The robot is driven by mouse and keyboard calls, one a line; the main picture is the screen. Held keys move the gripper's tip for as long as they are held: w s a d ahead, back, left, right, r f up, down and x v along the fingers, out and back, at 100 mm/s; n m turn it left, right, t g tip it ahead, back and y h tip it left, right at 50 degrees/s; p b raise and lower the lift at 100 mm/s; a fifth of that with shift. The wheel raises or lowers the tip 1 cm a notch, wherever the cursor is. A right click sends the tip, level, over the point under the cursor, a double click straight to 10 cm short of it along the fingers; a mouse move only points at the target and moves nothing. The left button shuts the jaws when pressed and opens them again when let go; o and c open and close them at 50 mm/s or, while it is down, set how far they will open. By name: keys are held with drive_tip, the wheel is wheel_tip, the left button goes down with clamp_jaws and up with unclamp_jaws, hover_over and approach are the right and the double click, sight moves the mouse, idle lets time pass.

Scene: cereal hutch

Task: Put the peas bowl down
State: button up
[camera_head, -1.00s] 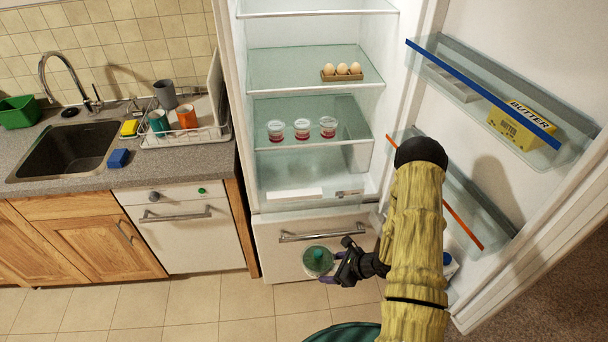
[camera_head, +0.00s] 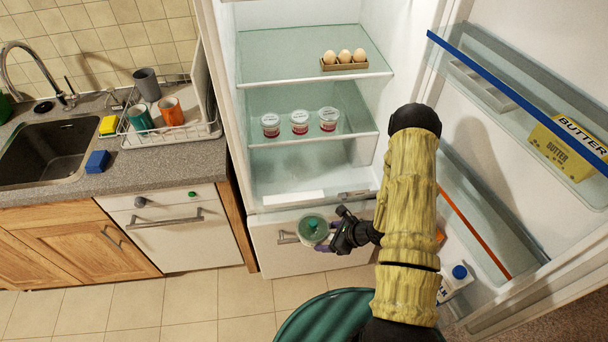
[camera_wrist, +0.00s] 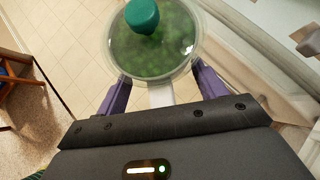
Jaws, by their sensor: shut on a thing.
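The peas bowl (camera_head: 311,231) is a round clear bowl with green contents and a dark green knob on top. My gripper (camera_head: 331,236) is shut on it and holds it in the air in front of the fridge's lower drawer. In the wrist view the peas bowl (camera_wrist: 155,50) sits between the two purple fingers of my gripper (camera_wrist: 157,92), and the tile floor shows beyond it.
The open fridge has a glass shelf (camera_head: 285,60) with eggs (camera_head: 345,57) and a lower shelf with several yogurt cups (camera_head: 300,122). The open door at right holds butter (camera_head: 568,147) and a milk carton (camera_head: 455,280). The counter (camera_head: 150,165) at left holds a dish rack (camera_head: 170,133).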

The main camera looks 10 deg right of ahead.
drive_tip(key=shift+a, duration=0.1)
drive_tip(key=b, duration=0.1)
drive_tip(key=f+b, duration=0.1)
drive_tip(key=b, duration=0.1)
drive_tip(key=shift+w+f, duration=0.2)
drive_tip(key=shift+w, duration=0.15)
drive_tip(key=f+b, duration=0.1)
drive_tip(key=b, duration=0.3)
drive_tip(key=w+f+b, duration=0.1)
drive_tip(key=b, duration=0.2)
drive_tip(key=shift+w+f+b, duration=0.2)
drive_tip(key=shift+f+b, duration=0.1)
drive_tip(key=shift+b, duration=0.05)
drive_tip(key=f+b, duration=0.1)
drive_tip(key=b, duration=0.3)
drive_tip(key=f+b, duration=0.2)
drive_tip(key=b, duration=0.3)
drive_tip(key=shift+w, duration=0.4)
drive_tip(key=b, duration=0.3)
drive_tip(key=shift+f, duration=0.2)
